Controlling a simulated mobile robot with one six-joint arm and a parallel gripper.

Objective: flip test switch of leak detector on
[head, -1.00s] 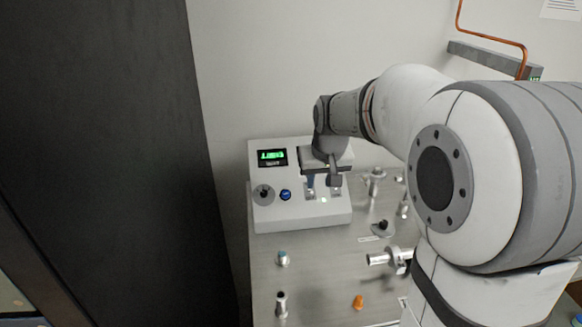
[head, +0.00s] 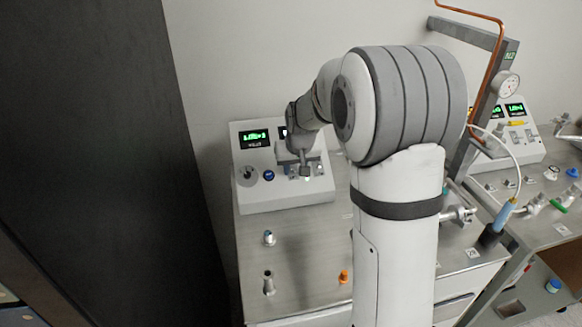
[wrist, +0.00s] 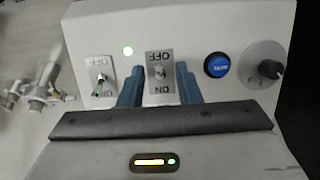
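The leak detector (head: 285,193) is a light grey sloped box with a green-lit screen (head: 254,138), at the back left of the metal bench. In the wrist view, seen upside down, it has two toggle switches on ON/OFF plates: a middle one (wrist: 159,72) and a left one (wrist: 101,79). I cannot read which is the test switch. My gripper (wrist: 159,76) is open, its two blue fingers on either side of the middle toggle. Whether they touch it is unclear. The left lever leans toward its lower end; the middle lever's position is unclear. In the head view my gripper (head: 297,170) hides the toggles.
Small metal fittings (head: 268,283) and an orange piece (head: 344,277) stand on the bench. A dark panel (head: 95,150) fills the left side.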

